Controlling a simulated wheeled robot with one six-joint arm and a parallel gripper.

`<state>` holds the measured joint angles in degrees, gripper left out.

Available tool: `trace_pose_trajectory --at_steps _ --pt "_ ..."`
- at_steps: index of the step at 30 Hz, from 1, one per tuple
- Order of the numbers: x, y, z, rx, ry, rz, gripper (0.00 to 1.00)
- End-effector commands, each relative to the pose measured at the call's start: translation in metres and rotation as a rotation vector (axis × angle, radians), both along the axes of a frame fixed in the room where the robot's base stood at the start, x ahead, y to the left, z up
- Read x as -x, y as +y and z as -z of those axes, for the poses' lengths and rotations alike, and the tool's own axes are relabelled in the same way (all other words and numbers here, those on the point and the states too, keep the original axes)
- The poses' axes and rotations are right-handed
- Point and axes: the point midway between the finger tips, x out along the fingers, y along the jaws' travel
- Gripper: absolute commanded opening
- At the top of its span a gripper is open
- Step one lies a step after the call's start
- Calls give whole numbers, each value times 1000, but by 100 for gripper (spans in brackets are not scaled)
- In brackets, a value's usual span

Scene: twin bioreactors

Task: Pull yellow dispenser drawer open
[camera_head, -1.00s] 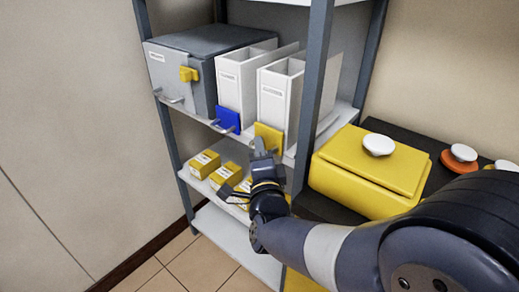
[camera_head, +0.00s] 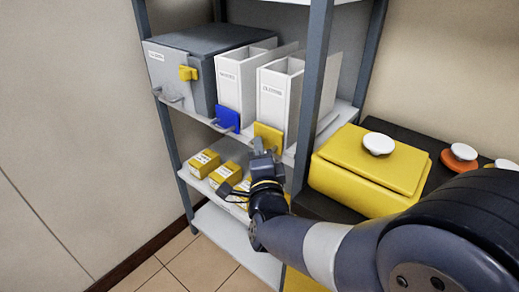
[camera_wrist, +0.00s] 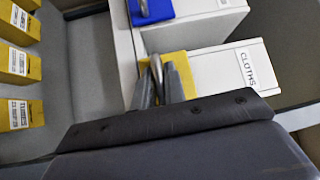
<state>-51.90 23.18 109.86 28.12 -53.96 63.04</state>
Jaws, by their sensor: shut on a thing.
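The yellow dispenser drawer (camera_head: 268,138) sits at the base of the right white dispenser (camera_head: 283,95) on the middle shelf. In the wrist view its yellow front (camera_wrist: 181,76) lies beside the dispenser labelled CLOTHS (camera_wrist: 230,72). My gripper (camera_head: 262,154) is at the drawer's front. In the wrist view my gripper's fingers (camera_wrist: 160,82) are closed around the metal handle (camera_wrist: 156,68). The fingers hide part of the handle and the yellow front. The drawer looks close against its dispenser; I cannot tell whether it is slightly out.
A blue drawer (camera_head: 228,118) on the neighbouring white dispenser (camera_head: 236,85) is close on the left. A grey box (camera_head: 190,72) stands further left. Yellow boxes (camera_head: 223,176) lie on the shelf below. A shelf post (camera_head: 311,95) and yellow bin (camera_head: 365,170) are on the right.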

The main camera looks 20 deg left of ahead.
Motion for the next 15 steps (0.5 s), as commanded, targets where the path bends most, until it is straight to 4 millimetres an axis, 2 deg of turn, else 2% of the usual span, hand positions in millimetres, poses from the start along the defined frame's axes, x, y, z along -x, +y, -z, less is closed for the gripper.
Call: trace_pose_trajectory --at_steps 4,15 --pt "18 7 1 -6 -6 -5 0" --pt "86 26 -1 -7 -7 -7 0"
